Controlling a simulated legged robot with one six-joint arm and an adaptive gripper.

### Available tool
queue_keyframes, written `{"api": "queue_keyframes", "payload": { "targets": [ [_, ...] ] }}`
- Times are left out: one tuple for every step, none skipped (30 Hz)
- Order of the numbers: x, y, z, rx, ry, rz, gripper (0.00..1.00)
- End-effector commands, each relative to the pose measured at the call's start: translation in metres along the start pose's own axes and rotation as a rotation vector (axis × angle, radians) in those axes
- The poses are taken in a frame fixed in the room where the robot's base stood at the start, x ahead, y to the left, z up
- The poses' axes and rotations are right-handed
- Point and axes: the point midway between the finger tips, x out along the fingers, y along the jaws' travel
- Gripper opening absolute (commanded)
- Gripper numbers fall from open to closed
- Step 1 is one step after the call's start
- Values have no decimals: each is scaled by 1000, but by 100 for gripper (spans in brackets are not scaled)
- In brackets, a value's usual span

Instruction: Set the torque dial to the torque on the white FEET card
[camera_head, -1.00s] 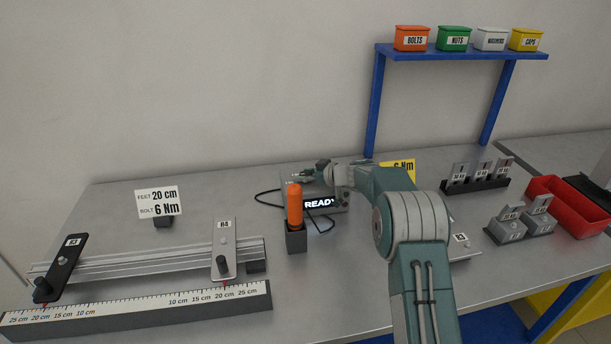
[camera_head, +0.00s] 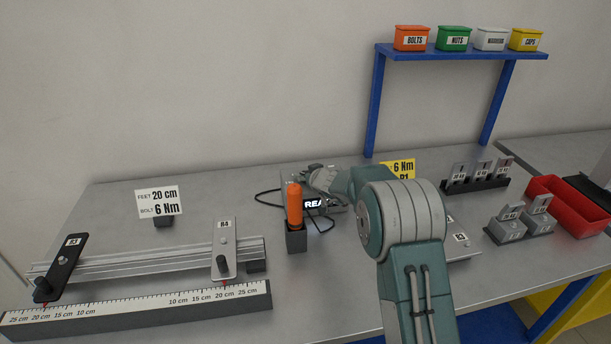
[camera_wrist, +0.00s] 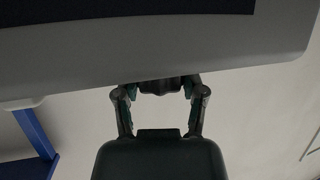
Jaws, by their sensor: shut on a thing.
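The white FEET card (camera_head: 158,202) stands at the back left and reads FEET 20 cm, BOLT 6 Nm. In the wrist view, my gripper (camera_wrist: 161,89) is shut on a dark ribbed torque dial (camera_wrist: 160,84) on the grey box face (camera_wrist: 70,78). The fingers hold it from both sides. In the head view my gripper is at the box's top, and my wrist hides the dial. The dial's setting cannot be read.
An orange-handled tool (camera_head: 294,205) stands in a dark holder just in front of the box. A black cable (camera_head: 268,193) loops beside it. A yellow 6 Nm card (camera_head: 403,167) is behind my arm. A rail with clamps and a ruler (camera_head: 140,308) fill the left; a red bin (camera_head: 568,207) is right.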

Motion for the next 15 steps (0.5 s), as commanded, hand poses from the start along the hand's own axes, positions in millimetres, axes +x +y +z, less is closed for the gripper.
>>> {"api": "queue_keyframes", "payload": {
  "targets": [
    [0,-1,1,8,-1,15,6],
    [0,-1,1,11,-2,25,6],
    [0,-1,1,17,-2,38,6],
    [0,-1,1,21,-2,47,6],
    [0,-1,1,25,-2,56,6],
    [0,-1,1,30,-2,68,6],
    [0,-1,1,32,-2,77,6],
    [0,-1,1,36,-2,85,6],
    [1,-1,1,41,-2,95,6],
    [1,-1,1,43,-1,102,6],
    [1,-1,1,45,-1,109,6],
    [1,-1,1,49,-1,117,6],
    [1,-1,1,53,-1,124,6],
    [1,-1,1,55,-2,130,6],
    [1,-1,1,58,-2,137,6]
  ]
}}
